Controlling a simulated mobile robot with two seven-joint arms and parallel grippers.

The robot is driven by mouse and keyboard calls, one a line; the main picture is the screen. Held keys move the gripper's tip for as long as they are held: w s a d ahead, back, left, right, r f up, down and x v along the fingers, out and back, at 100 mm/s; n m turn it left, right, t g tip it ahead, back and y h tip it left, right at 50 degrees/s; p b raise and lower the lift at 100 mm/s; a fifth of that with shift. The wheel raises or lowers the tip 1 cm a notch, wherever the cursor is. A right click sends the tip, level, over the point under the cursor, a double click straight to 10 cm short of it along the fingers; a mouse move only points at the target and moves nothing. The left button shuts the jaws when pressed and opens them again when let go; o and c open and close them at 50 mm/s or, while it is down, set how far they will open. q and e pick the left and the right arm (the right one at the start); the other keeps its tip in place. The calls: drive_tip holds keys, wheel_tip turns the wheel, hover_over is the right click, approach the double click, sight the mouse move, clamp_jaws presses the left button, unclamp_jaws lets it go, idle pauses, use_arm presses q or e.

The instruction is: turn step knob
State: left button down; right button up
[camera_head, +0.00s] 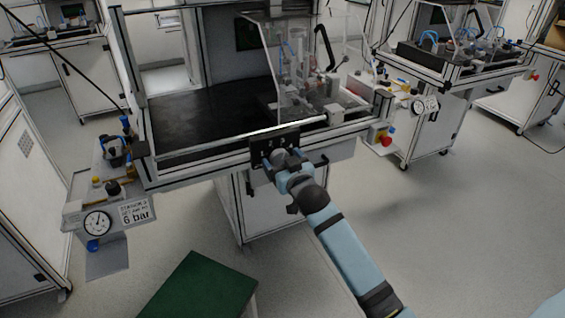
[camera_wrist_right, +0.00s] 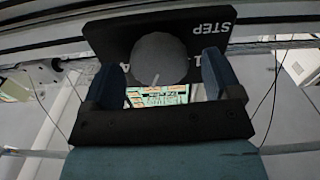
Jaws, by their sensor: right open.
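The step knob (camera_wrist_right: 160,58) is a round grey dial with a short white mark, on a black panel (camera_wrist_right: 218,42) labelled STEP, which appears inverted in the right wrist view. The white mark points toward the lower part of that picture. My right gripper (camera_wrist_right: 161,66) is open, with one blue-grey finger on each side of the knob. I cannot tell whether the fingers touch it. In the head view the black panel (camera_head: 262,140) is on the bench's front edge, and my right gripper (camera_head: 288,162) is at it, hiding the knob. My left gripper is not in view.
The workbench (camera_head: 200,167) has a dark top and a clear guard. A pressure gauge (camera_head: 97,223) with a 6 bar sign (camera_head: 135,211) is at its left. A red button (camera_head: 387,141) is at its right. A green-topped table (camera_head: 200,288) stands in front. Floor at right is clear.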

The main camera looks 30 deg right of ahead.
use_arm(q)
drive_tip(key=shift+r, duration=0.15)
use_arm(e)
drive_tip(key=shift+c, duration=0.2)
drive_tip(key=c, duration=0.9)
use_arm(q)
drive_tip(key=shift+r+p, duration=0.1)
drive_tip(key=shift+p, duration=0.4)
use_arm(e)
drive_tip(key=shift+r+n, duration=0.1)
drive_tip(key=shift+n, duration=0.2)
drive_tip(key=shift+r+n+p, duration=0.1)
drive_tip(key=shift+n+p, duration=0.8)
drive_tip(key=shift+p, duration=0.2)
drive_tip(key=n+p, duration=0.2)
drive_tip(key=shift+n, duration=0.3)
drive_tip(key=n+p, duration=0.1)
drive_tip(key=n, duration=0.1)
drive_tip(key=shift+a+n+p, duration=0.1)
drive_tip(key=shift+n+p, duration=0.2)
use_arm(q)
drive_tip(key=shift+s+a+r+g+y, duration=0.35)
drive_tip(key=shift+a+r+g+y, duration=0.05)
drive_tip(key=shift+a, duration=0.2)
use_arm(e)
drive_tip(key=shift+f+n, duration=0.25)
drive_tip(key=shift+n, duration=0.35)
use_arm(q)
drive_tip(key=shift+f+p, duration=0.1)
drive_tip(key=shift+p, duration=0.2)
